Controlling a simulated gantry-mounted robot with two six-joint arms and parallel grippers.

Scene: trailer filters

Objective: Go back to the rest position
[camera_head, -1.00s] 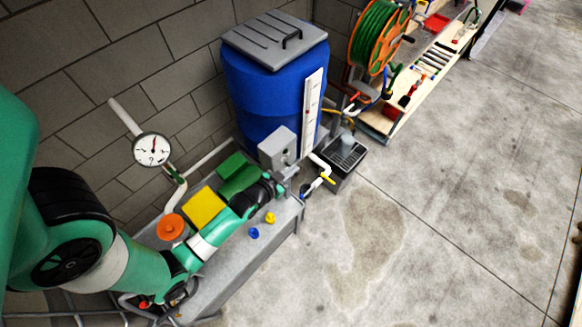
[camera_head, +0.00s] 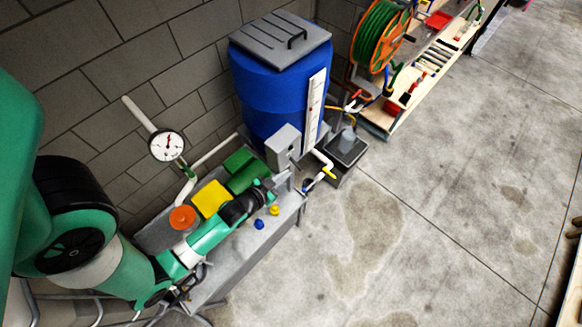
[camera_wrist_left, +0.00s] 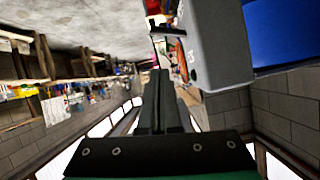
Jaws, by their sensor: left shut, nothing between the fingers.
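My left arm comes in from the left in the head view and reaches over the grey bench (camera_head: 228,277). My left gripper (camera_head: 269,187) is at the far end of the bench, near the grey box (camera_head: 283,147) in front of the blue tank. In the left wrist view its dark fingers (camera_wrist_left: 160,85) are pressed together with nothing between them. The grey box (camera_wrist_left: 216,45) stands close by on the right in that view. My right gripper is not in view.
A blue tank (camera_head: 266,100) stands by the wall. A pressure gauge (camera_head: 168,146), an orange knob (camera_head: 182,218), a yellow block (camera_head: 210,199) and green blocks (camera_head: 241,170) are around the bench. A hose reel (camera_head: 378,38) is at the back. The floor on the right is clear.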

